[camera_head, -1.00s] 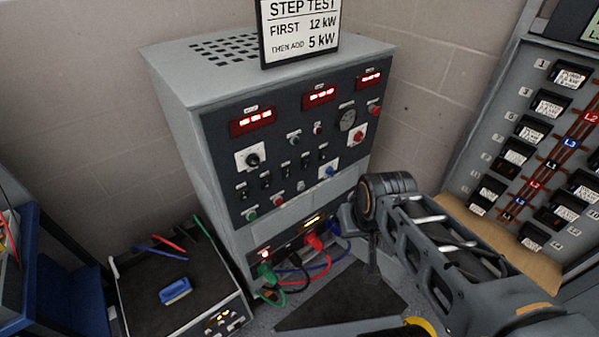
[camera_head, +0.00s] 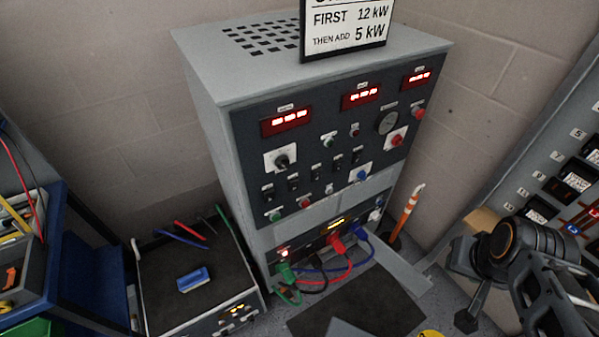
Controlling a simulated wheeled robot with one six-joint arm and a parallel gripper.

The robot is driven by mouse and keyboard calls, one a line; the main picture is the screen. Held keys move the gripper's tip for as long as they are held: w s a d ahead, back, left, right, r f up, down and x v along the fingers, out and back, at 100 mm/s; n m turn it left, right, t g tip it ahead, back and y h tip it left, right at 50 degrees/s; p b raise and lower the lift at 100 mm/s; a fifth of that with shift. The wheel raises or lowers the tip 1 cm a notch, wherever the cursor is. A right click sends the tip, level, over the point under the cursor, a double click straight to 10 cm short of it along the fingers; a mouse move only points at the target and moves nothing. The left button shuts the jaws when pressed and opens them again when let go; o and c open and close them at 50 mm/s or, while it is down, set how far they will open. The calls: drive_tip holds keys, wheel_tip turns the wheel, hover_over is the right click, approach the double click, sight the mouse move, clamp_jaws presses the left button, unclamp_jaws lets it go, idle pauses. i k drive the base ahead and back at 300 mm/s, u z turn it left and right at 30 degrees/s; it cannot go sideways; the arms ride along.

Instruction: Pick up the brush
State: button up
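The brush (camera_head: 193,279) has a blue back and a pale edge below it. It lies on the dark top of a low grey box (camera_head: 165,307) at the lower left, with nothing touching it from my arm. My arm is at the lower right, far from the brush. A dark end part (camera_head: 468,318) hangs below its joint and may be my gripper; its fingers cannot be made out.
A tall grey cabinet (camera_head: 205,120) with lit red displays stands between my arm and the box. Coloured cables (camera_head: 325,272) plug into its lower front. Loose leads (camera_head: 190,231) lie behind the brush. A blue cart (camera_head: 85,295) stands left. An orange-white striped pole (camera_head: 405,215) leans right.

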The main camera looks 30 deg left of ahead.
sight(197, 278)
drive_tip(key=u, duration=1.05)
drive_tip(key=k, duration=1.35)
drive_tip(key=u, duration=0.25)
drive_tip(key=i, duration=0.35)
drive_tip(key=u, duration=0.15)
